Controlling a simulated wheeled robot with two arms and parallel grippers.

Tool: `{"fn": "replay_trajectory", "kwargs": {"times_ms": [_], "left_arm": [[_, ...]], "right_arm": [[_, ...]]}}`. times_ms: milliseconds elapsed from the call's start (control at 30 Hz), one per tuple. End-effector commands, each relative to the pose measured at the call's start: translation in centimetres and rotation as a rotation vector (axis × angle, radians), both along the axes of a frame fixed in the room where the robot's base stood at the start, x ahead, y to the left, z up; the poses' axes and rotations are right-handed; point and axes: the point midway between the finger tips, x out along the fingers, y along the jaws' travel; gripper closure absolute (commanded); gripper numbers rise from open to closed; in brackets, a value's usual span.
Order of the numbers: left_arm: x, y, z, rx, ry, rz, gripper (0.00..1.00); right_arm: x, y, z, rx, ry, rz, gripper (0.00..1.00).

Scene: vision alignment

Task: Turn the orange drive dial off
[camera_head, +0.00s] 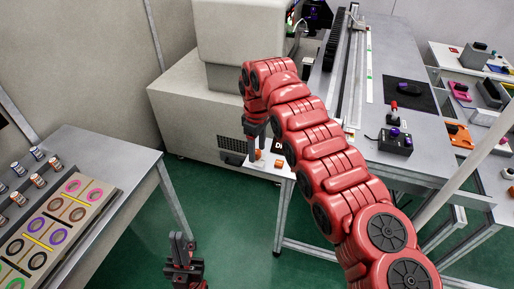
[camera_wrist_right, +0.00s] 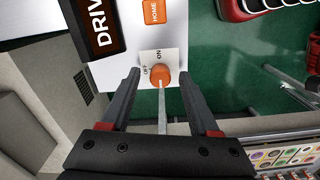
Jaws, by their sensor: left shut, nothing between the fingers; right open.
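The orange drive dial (camera_wrist_right: 158,78) sits on a white plate marked ON and OFF, in the middle of the right wrist view. In the head view it is a small orange spot (camera_head: 258,154) just under my right gripper (camera_head: 256,142). My right gripper (camera_wrist_right: 158,73) is open, with one finger on each side of the dial in the picture. I cannot tell whether either finger touches it. A thin grey strip runs below the dial; the dial's pointer setting is not clear. My left gripper (camera_head: 182,250) is shut and empty, low over the green floor.
A black DRIVE sign (camera_wrist_right: 99,25) and an orange HOME button (camera_wrist_right: 153,12) sit near the dial. A beige machine (camera_head: 195,108) stands behind. A table with a board of coloured rings (camera_head: 55,225) is left; a grey bench (camera_head: 400,165) is right.

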Motion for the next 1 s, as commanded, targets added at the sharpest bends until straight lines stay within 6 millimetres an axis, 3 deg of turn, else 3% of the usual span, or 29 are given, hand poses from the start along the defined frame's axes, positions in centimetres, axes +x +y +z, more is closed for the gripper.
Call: {"fn": "replay_trajectory", "kwargs": {"times_ms": [167, 433, 500, 700, 1000], "left_arm": [[0.0, 0.0, -0.3, 0.000, 0.000, 0.000, 1.00], [0.0, 0.0, 0.1, 0.000, 0.000, 0.000, 1.00], [0.0, 0.0, 2.6, 0.000, 0.000, 0.000, 1.00], [0.0, 0.0, 6.7, 0.000, 0.000, 0.000, 1.00], [0.0, 0.0, 10.6, 0.000, 0.000, 0.000, 1.00]], "right_arm": [[0.1, 0.1, 1.0, -0.001, -0.004, 0.000, 0.38], [-0.1, 0.3, 6.2, 0.001, -0.002, 0.001, 0.38], [0.0, 0.2, 8.9, 0.002, -0.002, 0.001, 0.38], [-0.1, 0.0, 13.1, 0.000, 0.002, -0.001, 0.38], [-0.1, 0.0, 16.9, 0.000, 0.001, 0.000, 0.38]]}}
